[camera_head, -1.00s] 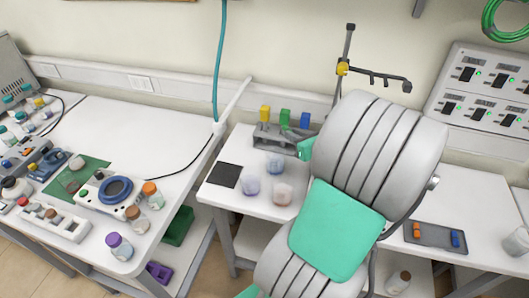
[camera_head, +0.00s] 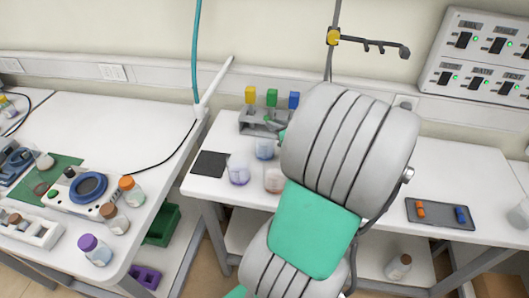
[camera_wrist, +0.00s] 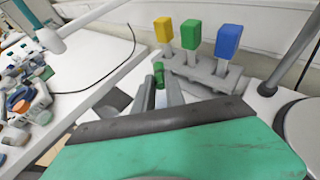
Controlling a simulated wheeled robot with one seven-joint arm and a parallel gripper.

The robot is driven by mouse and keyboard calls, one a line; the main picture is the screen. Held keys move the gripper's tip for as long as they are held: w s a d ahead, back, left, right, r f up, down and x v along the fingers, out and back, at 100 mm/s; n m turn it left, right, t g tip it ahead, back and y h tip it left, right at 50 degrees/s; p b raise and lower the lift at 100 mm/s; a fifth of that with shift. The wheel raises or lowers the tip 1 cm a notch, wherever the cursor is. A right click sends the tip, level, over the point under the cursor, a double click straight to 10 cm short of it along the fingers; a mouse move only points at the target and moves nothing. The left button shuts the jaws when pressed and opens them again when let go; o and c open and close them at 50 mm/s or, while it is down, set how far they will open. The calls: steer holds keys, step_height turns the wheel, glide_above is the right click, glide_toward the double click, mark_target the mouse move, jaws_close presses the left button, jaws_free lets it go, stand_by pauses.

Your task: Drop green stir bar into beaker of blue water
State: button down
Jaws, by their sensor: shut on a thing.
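In the wrist view my gripper (camera_wrist: 162,92) is shut on the green stir bar (camera_wrist: 158,70), a small dark green piece at the fingertips. In the head view the gripper and the bar are hidden behind my arm. A beaker of bluish liquid (camera_head: 265,148) stands on the middle table, in front of a grey rack and left of my arm. A purplish beaker (camera_head: 239,170) and a pinkish beaker (camera_head: 273,181) stand nearer the table's front. My gripper hides the beakers in the wrist view, so I cannot tell its height above them.
A grey rack (camera_head: 258,127) with yellow, green and blue blocks stands behind the beakers. A black pad (camera_head: 209,165) lies left of them. A grey tray (camera_head: 441,224) with orange and blue bars lies right. The left table (camera_head: 122,138) carries bottles and devices.

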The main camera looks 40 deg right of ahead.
steer(key=shift+r, duration=0.1)
steer(key=c, duration=1.3)
jaws_free()
steer(key=v, duration=0.7)
steer(key=shift+s+r, duration=0.1)
steer(key=shift+s, duration=0.3)
steer(key=shift+a, duration=0.15)
